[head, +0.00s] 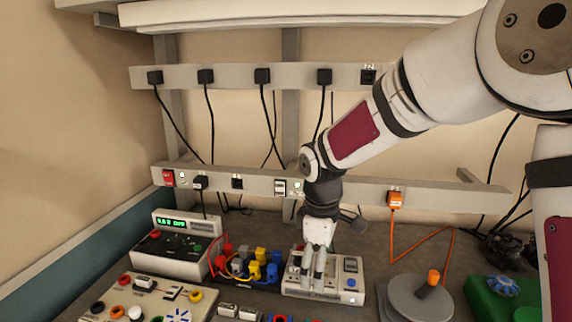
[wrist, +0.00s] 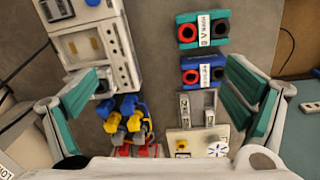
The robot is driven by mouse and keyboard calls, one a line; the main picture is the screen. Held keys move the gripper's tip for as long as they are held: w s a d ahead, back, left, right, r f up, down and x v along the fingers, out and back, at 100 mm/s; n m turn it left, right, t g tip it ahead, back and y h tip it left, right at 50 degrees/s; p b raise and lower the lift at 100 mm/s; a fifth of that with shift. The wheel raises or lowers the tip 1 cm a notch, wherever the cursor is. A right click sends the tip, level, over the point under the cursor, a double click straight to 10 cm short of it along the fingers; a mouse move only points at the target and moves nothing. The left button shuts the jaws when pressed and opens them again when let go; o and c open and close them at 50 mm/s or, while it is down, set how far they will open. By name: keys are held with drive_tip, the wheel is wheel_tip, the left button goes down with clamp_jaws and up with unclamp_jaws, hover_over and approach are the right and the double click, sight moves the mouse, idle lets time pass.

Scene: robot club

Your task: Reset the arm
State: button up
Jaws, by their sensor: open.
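My arm reaches down from the upper right of the head view. My gripper (head: 317,280) points down in front of, or just over, a white socket box (head: 351,290) on the bench; I cannot tell whether it touches the box. In the wrist view my gripper (wrist: 165,92) is open, with its green-padded fingers wide apart and nothing between them. The white box (wrist: 108,50) also shows there, by the left finger. Part of the box is hidden behind the gripper in the head view.
Yellow, blue and grey plugs (head: 262,268) stand left of the gripper, beside a meter with a green display (head: 172,225). A panel with knobs (head: 120,300) lies front left. A grey round base (head: 415,300) and green board (head: 490,300) are right. Socket rails (head: 240,77) cross the wall.

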drive_tip(key=s+d+r+m+t, duration=0.2)
drive_tip(key=s+d+r+m, duration=0.55)
drive_tip(key=s+r, duration=0.45)
drive_tip(key=s+d+m+t, duration=0.2)
drive_tip(key=s+d+m, duration=0.2)
drive_tip(key=s, duration=0.9)
drive_tip(key=shift+d+r+m+t, duration=0.25)
drive_tip(key=shift+r+m, duration=0.2)
drive_tip(key=shift+m, duration=0.7)
